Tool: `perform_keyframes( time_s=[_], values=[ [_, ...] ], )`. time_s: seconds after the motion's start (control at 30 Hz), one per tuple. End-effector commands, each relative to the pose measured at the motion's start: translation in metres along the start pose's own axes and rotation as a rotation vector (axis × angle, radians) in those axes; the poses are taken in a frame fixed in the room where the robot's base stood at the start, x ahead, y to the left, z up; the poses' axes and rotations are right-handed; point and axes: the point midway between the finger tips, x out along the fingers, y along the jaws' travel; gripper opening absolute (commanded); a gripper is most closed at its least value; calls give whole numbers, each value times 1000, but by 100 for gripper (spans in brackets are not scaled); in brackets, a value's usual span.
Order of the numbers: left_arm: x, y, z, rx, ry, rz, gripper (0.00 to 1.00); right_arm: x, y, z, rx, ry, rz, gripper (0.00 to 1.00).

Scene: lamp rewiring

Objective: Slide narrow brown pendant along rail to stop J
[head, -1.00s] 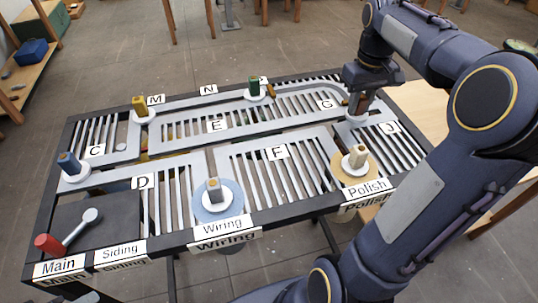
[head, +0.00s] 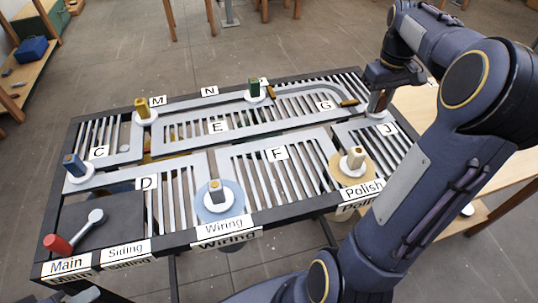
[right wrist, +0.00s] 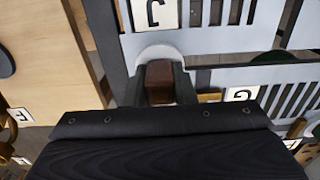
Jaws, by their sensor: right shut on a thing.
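The narrow brown pendant (head: 377,105) stands at the right end of the rail board, just above the J label (head: 387,129). My right gripper (head: 378,96) is shut on it from above and hides part of it. In the right wrist view the brown block (right wrist: 160,82) sits between my two fingers, with its pale round base partly showing beside the J label (right wrist: 162,13). The pale rail plate (right wrist: 215,50) runs past it. My left gripper is not in view.
Other pendants stand on the board: yellow (head: 142,108), green (head: 254,86), blue (head: 73,164), brownish at Wiring (head: 216,192) and cream at Polish (head: 355,157).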

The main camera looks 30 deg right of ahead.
Motion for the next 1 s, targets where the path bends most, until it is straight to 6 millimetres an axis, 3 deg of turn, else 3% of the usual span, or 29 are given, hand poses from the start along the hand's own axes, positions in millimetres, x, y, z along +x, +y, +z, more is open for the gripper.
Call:
perform_keyframes(
  time_s=[0.13,0.17,0.33,0.63,1.0],
  values=[
    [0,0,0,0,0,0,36,0,0,0,1,0,0,4],
    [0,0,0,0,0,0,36,0,0,0,1,0,0,27],
    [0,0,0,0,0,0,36,0,0,0,0,0,0,49],
    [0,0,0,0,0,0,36,-4,0,0,0,1,0,49],
    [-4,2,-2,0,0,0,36,-64,0,-1,0,3,1,49]
  ],
)
